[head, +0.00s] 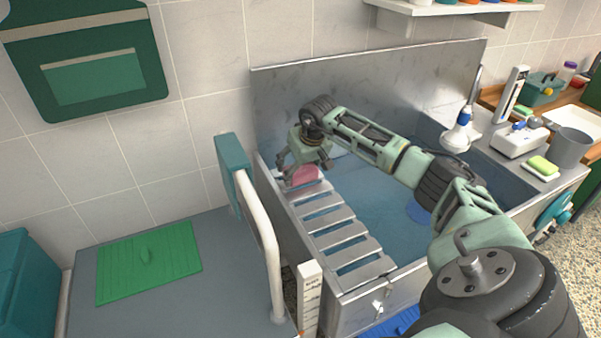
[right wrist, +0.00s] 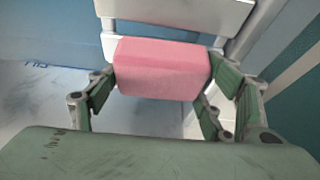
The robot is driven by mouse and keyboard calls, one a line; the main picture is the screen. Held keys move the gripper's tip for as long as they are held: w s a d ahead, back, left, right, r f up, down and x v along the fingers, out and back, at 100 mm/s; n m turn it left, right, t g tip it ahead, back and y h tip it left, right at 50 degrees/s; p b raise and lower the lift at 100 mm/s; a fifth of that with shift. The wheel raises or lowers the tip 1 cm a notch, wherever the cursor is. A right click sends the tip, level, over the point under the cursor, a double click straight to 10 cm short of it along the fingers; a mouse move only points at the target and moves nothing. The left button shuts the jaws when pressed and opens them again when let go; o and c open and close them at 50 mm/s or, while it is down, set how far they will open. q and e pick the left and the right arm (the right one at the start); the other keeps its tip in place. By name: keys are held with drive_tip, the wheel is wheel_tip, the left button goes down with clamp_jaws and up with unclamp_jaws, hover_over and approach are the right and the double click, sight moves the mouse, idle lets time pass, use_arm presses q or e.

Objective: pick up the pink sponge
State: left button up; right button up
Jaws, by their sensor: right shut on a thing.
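The pink sponge (right wrist: 162,68) sits between the fingers of my right gripper (right wrist: 158,92) in the right wrist view, with a finger against each side. In the head view the sponge (head: 304,176) shows at the far left end of the slatted rack, partly behind my right gripper (head: 296,180). The gripper is shut on it. I cannot tell whether the sponge still touches the slats. My left gripper is not in either view.
The white slatted rack (head: 341,233) lies along the left side of the metal tub (head: 365,293). A white curved rail (head: 266,240) and teal panel (head: 231,165) stand just left. A shower head (head: 457,139) and a yellow-green sponge (head: 542,165) are at the right.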

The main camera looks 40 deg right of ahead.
drive_tip(key=shift+r, duration=0.1)
drive_tip(key=shift+r, duration=0.55)
wheel_tip(320, 180, up, 3)
drive_tip(key=shift+w+f+b, duration=0.1)
drive_tip(key=shift+b, duration=0.65)
drive_tip(key=s+d+r+b, duration=0.1)
drive_tip(key=s+d+r, duration=0.1)
drive_tip(key=s, duration=0.3)
drive_tip(key=s+d+r+b, duration=0.2)
drive_tip(key=s+r, duration=0.3)
drive_tip(key=s, duration=0.1)
drive_tip(key=shift+d, duration=0.35)
drive_tip(key=shift+w, duration=0.1)
